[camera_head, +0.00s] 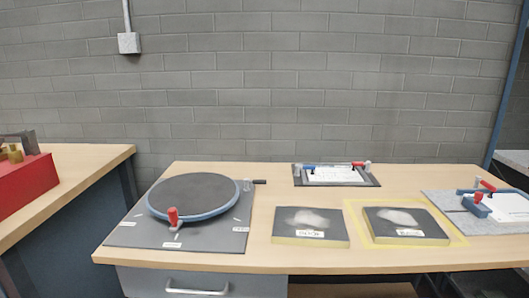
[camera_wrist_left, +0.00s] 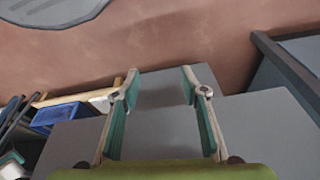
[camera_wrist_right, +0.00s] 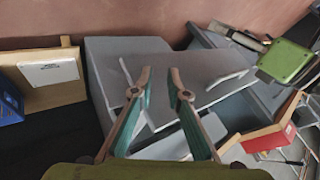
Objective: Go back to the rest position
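My left gripper (camera_wrist_left: 160,85) shows in the left wrist view with its two teal-padded fingers spread apart and nothing between them. My right gripper (camera_wrist_right: 160,82) shows in the right wrist view with its fingers apart at a narrower gap, also empty. Neither gripper nor arm shows in the head view. A round dark turntable (camera_head: 195,194) with a red handle (camera_head: 173,216) sits on a grey plate at the left of the wooden table (camera_head: 265,178). Two dark pads with pale lumps, the left pad (camera_head: 310,238) and the right pad (camera_head: 407,237), lie at the middle and right.
A fixture with red and blue clamps (camera_head: 335,175) stands at the table's back. Another clamp fixture (camera_head: 490,205) is at the right edge. A red box (camera_head: 25,185) sits on a separate bench at the left. A grey drawer (camera_head: 203,283) is under the table.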

